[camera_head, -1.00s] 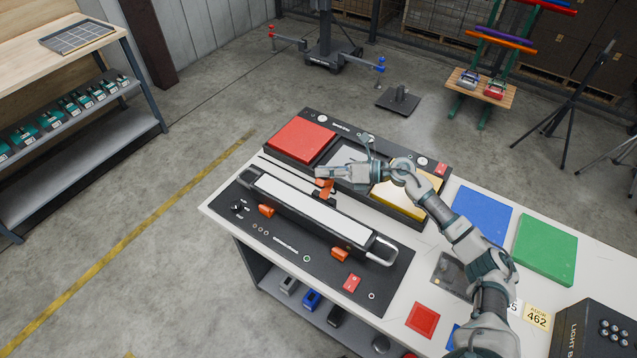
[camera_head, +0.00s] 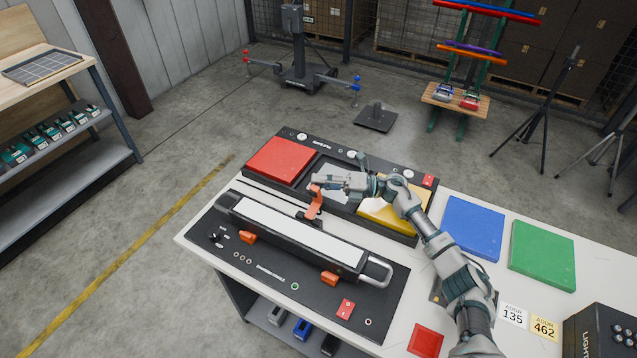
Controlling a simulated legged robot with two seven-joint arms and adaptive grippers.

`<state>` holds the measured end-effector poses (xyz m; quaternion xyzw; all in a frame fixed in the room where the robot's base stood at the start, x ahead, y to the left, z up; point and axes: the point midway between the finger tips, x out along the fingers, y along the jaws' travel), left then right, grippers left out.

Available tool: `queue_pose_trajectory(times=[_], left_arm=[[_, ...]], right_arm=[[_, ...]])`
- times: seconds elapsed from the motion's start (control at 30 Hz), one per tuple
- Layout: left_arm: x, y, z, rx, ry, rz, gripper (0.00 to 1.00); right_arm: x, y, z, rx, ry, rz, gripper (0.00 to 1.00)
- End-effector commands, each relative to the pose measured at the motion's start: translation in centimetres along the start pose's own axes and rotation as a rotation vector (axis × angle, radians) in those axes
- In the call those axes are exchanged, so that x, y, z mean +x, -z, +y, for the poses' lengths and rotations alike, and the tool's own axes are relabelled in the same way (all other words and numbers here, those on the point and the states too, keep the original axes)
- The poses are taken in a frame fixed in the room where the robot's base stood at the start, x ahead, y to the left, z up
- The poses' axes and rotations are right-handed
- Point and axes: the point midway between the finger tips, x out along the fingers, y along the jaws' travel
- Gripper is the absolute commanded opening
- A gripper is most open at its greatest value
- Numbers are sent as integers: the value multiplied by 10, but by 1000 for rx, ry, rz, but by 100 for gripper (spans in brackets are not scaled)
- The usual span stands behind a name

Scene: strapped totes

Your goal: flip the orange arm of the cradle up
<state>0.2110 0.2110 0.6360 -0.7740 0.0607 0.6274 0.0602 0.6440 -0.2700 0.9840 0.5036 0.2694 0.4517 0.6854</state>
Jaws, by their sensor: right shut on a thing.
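The cradle (camera_head: 230,245) is a dark panel on the bench holding a long black bar with a white top (camera_head: 300,233). Its orange arm (camera_head: 314,207) stands at the bar's far side, near the middle, rising above the bar. My right gripper (camera_head: 318,183) is shut at the upper end of the orange arm, with its fingers partly hidden. Two orange blocks, a left one (camera_head: 248,237) and a right one (camera_head: 329,279), sit on the near side of the bar. My left gripper is not in view.
Behind the cradle lies a dark tray with a red pad (camera_head: 279,160) and a yellow pad (camera_head: 378,213), partly under my arm. Blue (camera_head: 473,226) and green (camera_head: 542,254) pads lie to the right. A black box (camera_head: 602,335) stands at the right front.

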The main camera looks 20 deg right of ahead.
Motion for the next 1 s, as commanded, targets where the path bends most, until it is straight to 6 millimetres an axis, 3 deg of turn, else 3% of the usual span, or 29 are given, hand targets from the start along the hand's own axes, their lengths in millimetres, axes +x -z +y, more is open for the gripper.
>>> queue_pose_trajectory(times=[0.4,0.43,0.5,0.53,0.83,1.0], left_arm=[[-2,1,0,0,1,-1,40],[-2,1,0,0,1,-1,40],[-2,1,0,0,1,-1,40],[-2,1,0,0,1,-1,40],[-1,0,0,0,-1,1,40],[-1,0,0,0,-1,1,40]], right_arm=[[-1,-4,2,-1,-3,-11,0],[-1,-4,2,-1,-3,-12,30],[-1,-4,2,0,-3,-11,48],[-1,-4,2,0,-3,-10,49],[-2,-2,1,2,-2,-5,49],[-22,-2,-1,4,2,-7,49]])
